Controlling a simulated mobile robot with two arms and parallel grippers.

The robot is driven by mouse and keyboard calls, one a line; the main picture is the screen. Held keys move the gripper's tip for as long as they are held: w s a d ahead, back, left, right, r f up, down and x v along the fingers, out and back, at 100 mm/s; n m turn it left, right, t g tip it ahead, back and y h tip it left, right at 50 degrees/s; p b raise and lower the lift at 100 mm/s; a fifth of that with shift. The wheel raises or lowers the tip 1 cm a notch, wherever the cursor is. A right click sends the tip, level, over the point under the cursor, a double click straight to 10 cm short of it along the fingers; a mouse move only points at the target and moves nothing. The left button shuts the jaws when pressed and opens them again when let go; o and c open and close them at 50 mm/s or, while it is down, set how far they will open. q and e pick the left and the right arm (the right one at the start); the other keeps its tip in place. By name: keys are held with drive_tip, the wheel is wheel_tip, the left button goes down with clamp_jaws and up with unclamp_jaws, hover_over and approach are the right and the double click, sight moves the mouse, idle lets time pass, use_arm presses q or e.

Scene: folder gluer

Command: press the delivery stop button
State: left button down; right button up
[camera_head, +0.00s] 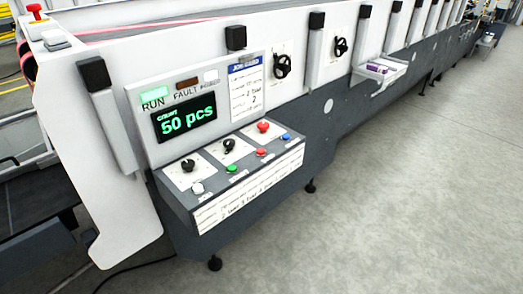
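The machine's control panel (250,178) slopes out below a display reading 50 pcs (187,120). Along its front edge sit a white button (197,188), a green button (231,169), a red button (261,152) and a blue button (285,137). Behind them are two black selector knobs (188,165) (229,145) and a red mushroom button (263,127). Another red mushroom button (35,10) stands on top of the machine's end at the upper left. The small labels are unreadable, so I cannot tell which one is the delivery stop. Neither gripper is in view.
The RUN lamp (154,96) is lit green; the FAULT lamp (187,84) looks dark. Two black handwheels (282,66) (341,47) and a small tray (383,73) are on the machine's side. The grey floor (400,200) at right is clear. A black cable lies at lower left.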

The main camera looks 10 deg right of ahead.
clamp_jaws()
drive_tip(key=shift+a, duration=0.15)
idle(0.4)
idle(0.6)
